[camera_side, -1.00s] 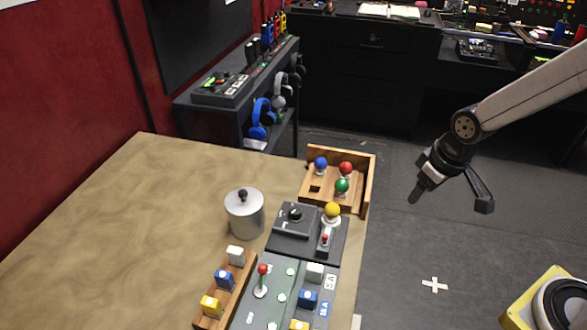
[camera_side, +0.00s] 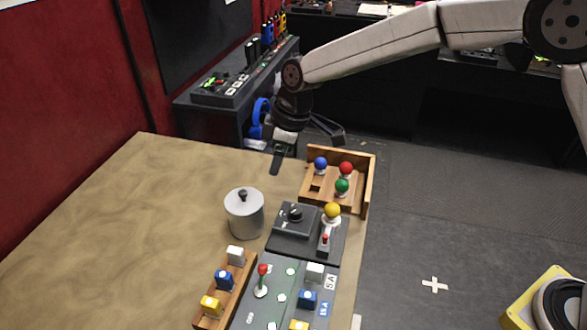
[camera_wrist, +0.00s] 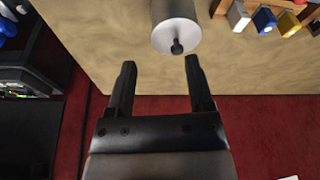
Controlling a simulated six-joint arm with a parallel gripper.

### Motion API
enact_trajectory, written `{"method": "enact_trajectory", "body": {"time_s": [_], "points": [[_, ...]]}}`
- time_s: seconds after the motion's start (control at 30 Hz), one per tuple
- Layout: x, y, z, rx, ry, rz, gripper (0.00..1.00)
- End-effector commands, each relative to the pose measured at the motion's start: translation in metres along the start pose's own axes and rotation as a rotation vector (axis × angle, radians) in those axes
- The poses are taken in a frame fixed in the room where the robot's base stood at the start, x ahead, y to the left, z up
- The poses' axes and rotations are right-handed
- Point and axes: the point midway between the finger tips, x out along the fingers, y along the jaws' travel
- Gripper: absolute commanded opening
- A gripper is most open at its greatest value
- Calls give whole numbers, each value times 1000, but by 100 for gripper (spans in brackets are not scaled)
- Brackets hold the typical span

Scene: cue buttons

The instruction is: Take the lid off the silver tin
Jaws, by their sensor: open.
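The silver tin (camera_side: 244,218) stands upright on the table, left of the dark control boxes. Its lid (camera_side: 243,198) is on top and has a dark knob (camera_side: 242,194). In the wrist view the tin (camera_wrist: 174,20) is at the top centre, with the knob (camera_wrist: 177,46) pointing toward my gripper. My gripper (camera_side: 306,152) is open and empty, above the far part of the table, behind and to the right of the tin and clear of it. In the wrist view the two fingers (camera_wrist: 160,75) are spread apart below the tin.
A wooden tray (camera_side: 371,186) with blue, red and green balls stands at the table's right edge. A dark box with a knob (camera_side: 295,213) and a yellow-ball lever (camera_side: 332,210) are right of the tin. A wooden rack (camera_side: 213,306) is in front. The table's left side is clear.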

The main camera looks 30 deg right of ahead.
Motion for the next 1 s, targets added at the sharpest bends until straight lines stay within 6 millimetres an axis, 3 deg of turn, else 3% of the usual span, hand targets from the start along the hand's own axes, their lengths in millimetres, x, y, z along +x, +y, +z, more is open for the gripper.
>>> {"method": "enact_trajectory", "body": {"time_s": [0.1,0.3,0.53,0.8,1.0], "points": [[7,-8,-26,-86,12,-24,67],[11,-16,-44,-156,23,-44,67],[14,-17,-46,-163,23,-46,67],[34,-18,-46,-161,23,-46,67],[37,-18,-46,-161,24,-44,67]]}}
